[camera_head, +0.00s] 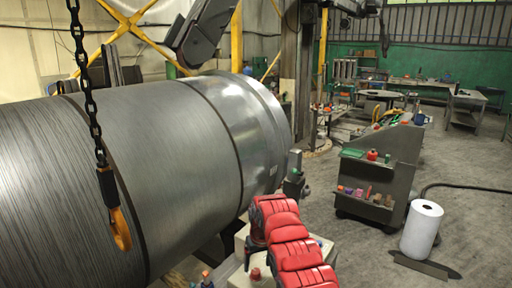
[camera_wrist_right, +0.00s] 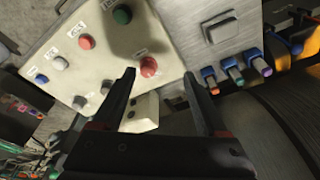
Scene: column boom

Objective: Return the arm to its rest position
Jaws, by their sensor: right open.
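My right arm (camera_head: 285,235), with red covers, comes in from the bottom of the head view and bends over a pale control box. Its gripper is mostly hidden there. In the wrist view my right gripper (camera_wrist_right: 158,75) is open, with two dark fingers and nothing between them. The fingertips point at a pale button panel (camera_wrist_right: 105,60). A red button (camera_wrist_right: 148,66) shows between the fingertips; I cannot tell whether they touch the panel. A green button (camera_wrist_right: 122,14) and several others sit around it. My left gripper is not in view.
A large metal cylinder (camera_head: 150,170) fills the left side. A chain with an orange hook (camera_head: 121,229) hangs in front of it. A grey cart (camera_head: 385,180) and a white roll (camera_head: 421,229) stand at right.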

